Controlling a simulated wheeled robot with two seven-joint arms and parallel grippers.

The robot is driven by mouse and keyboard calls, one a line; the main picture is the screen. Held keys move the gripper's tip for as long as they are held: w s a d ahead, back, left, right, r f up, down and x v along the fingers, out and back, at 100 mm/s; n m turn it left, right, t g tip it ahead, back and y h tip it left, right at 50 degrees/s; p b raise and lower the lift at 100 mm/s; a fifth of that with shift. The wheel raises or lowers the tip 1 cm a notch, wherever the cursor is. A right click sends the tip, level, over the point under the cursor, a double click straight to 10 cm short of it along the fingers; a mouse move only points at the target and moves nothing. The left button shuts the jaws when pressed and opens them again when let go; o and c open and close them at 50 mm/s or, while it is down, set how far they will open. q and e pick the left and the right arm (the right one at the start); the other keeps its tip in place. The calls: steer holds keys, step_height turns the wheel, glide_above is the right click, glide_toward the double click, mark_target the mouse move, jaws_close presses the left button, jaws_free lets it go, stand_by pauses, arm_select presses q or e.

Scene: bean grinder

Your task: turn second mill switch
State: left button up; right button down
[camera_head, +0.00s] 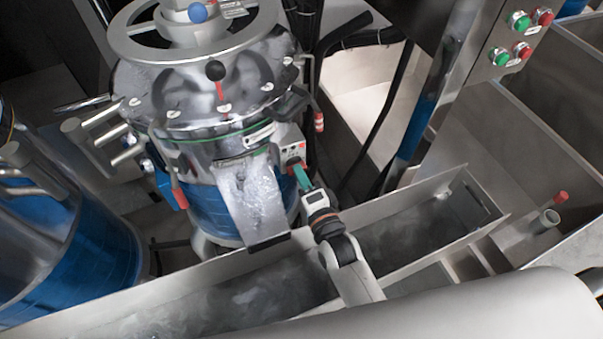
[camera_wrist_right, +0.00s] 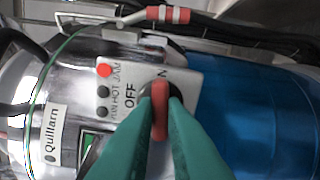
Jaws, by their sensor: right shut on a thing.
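A mill with a shiny metal top (camera_head: 190,90) and a blue lower body stands left of centre in the head view. Its small pale switch panel (camera_head: 290,147) faces my right gripper (camera_head: 299,174). In the right wrist view the panel (camera_wrist_right: 122,108) shows OFF and partly covered ON lettering, a lit red lamp and dark lamps. A red switch knob (camera_wrist_right: 160,108) sits between the green fingers of my right gripper (camera_wrist_right: 160,100). The fingers are shut on the knob and hide part of it. My left gripper is not in view.
A metal chute (camera_head: 252,200) hangs from the mill above a long metal trough (camera_head: 410,240). Another blue vessel (camera_head: 75,265) stands at the left. A post with green and red buttons (camera_head: 512,40) is at upper right. Black hoses (camera_head: 385,105) run behind the gripper.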

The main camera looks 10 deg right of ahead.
steer(key=n+p, duration=0.5)
steer(key=n, duration=1.1)
stand_by(0.5)
steer(key=c, duration=1.5)
jaws_free()
